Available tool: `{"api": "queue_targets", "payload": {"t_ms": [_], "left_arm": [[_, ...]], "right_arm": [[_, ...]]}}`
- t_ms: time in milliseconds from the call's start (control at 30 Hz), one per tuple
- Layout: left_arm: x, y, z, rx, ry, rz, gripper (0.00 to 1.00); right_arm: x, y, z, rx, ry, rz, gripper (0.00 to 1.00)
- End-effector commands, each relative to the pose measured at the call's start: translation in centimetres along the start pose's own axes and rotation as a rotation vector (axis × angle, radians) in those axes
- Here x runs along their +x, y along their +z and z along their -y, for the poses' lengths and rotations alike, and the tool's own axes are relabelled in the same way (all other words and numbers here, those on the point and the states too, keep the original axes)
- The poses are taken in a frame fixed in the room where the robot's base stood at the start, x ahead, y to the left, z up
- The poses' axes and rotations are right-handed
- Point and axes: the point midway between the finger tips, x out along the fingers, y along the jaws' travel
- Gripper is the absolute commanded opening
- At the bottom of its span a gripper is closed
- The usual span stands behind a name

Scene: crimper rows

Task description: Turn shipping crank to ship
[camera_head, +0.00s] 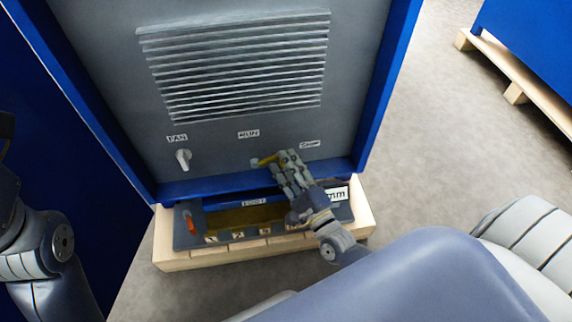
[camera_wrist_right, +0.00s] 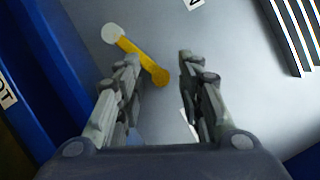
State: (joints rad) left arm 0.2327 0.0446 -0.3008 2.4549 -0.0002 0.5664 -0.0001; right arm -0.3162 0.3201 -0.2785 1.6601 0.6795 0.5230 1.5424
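The yellow shipping crank (camera_head: 267,160) is on the grey machine panel (camera_head: 225,150), between a label that seems to read RUN (camera_head: 248,134) and one that seems to read SHIP (camera_head: 309,144). In the right wrist view the crank (camera_wrist_right: 138,57) runs diagonally from a pale round end to a yellow knob. My right gripper (camera_head: 287,158) is at the panel beside the crank. In the wrist view its fingers (camera_wrist_right: 158,62) are apart, with the knob end showing in the gap; contact cannot be told. My left arm shows at the left edge, its gripper out of view.
A white knob (camera_head: 183,158) under the FAN label is left on the panel. Louvred vents (camera_head: 240,65) are above. A low tray (camera_head: 187,238) with a red-orange part stands on a wooden pallet (camera_head: 210,257) below. Blue cabinet walls flank the panel; grey floor is open at right.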

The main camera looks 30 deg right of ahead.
Motion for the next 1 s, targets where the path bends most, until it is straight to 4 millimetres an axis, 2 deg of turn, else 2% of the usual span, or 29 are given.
{"api": "queue_targets", "payload": {"t_ms": [167, 500, 633, 1000], "left_arm": [[0.0, -0.1, 0.1, 0.001, -0.002, -0.002, 0.4], [0.0, 0.0, 0.0, 0.001, -0.001, -0.001, 0.4], [0.0, 0.0, 0.0, 0.0, -0.001, -0.001, 0.4], [0.0, 0.0, 0.0, 0.0, -0.001, 0.0, 0.4]], "right_arm": [[-0.4, 0.0, -0.1, 0.0, 0.002, -0.001, 0.34], [-5.6, 0.0, -0.1, 0.0, 0.004, 0.0, 0.34], [-7.0, 0.0, -0.1, 0.0, 0.003, 0.001, 0.34], [-7.5, 0.0, 0.0, 0.0, 0.0, 0.001, 0.34]]}}
